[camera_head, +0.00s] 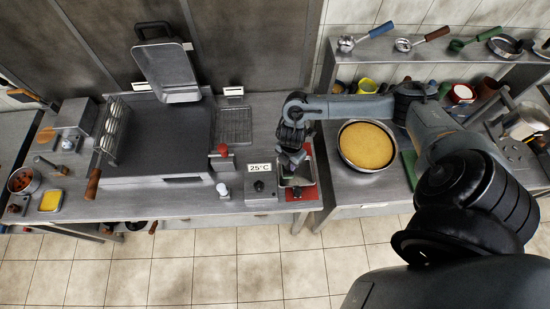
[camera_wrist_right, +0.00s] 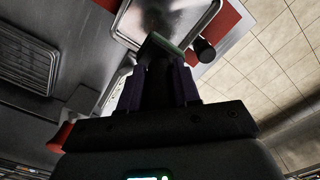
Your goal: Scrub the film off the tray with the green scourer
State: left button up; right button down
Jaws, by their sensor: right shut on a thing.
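The metal tray (camera_head: 313,174) lies on a red mat (camera_head: 312,190) at the counter's front edge. I cannot tell whether the scourer touches the tray. My left gripper is not in view.
A control box marked 25°C (camera_head: 262,188) stands just left of the tray. A red-knobbed lever (camera_head: 223,151) and a large griddle (camera_head: 165,140) are further left. A round pan with a yellow cake (camera_head: 367,146) stands to the right, near my right arm.

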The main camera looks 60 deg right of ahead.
jog(key=shift+d, duration=0.4)
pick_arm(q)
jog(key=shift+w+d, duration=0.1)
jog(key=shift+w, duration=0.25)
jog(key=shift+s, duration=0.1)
pick_arm(e)
jog(key=shift+r+p, duration=0.15)
jog(key=shift+p, duration=0.25)
notch_tip(320, 180, down, 5)
jog(key=b, duration=0.3)
jog(key=shift+r, duration=0.1)
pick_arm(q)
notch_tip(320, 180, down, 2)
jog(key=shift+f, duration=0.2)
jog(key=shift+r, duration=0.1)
